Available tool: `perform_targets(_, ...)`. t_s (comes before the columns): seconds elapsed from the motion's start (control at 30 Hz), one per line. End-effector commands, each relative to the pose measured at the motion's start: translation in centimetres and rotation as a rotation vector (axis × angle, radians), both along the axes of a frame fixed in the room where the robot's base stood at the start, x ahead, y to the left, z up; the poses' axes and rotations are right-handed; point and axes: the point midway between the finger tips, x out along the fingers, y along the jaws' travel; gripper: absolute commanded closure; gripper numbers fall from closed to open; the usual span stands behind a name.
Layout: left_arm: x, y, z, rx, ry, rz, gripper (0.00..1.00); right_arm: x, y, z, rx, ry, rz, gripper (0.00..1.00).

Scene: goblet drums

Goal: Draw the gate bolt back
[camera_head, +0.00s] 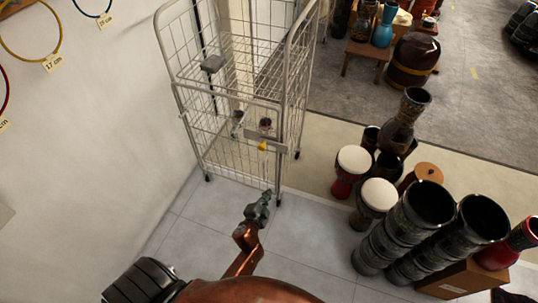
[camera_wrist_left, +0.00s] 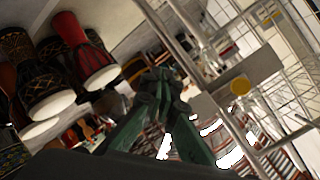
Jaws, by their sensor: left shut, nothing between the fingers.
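The gate bolt shows as a yellow knob (camera_head: 262,146) on a grey plate (camera_head: 276,147) across the front of a wire roll cage (camera_head: 236,165). In the left wrist view the round yellow knob (camera_wrist_left: 240,86) sits on the grey plate (camera_wrist_left: 255,68), right of my fingers. My left gripper (camera_head: 266,196) is shut and empty, in front of the cage and lower in the picture than the knob, apart from it. In the left wrist view its green fingers (camera_wrist_left: 160,84) meet at their dark tips. My right gripper is not in view.
Goblet drums with white heads (camera_head: 354,159) and black drums (camera_head: 428,204) stand on the floor to the right. A white wall with hanging hoops (camera_head: 42,58) is on the left. Bare tiled floor (camera_head: 310,225) lies between the cage and the drums.

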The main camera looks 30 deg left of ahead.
Motion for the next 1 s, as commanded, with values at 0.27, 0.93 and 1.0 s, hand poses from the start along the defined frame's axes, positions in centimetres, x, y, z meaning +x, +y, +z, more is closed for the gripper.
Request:
perform_targets(0.27,2.9,2.0,13.2,0.212,-0.211,0.034,1.00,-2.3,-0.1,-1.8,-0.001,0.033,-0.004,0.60)
perform_targets(0.93,6.1,3.1,13.8,0.228,-0.225,0.035,1.00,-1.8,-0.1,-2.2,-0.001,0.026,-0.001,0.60)
perform_targets(1.0,7.5,3.6,13.6,0.228,-0.223,0.035,1.00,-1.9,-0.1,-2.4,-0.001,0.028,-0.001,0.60)
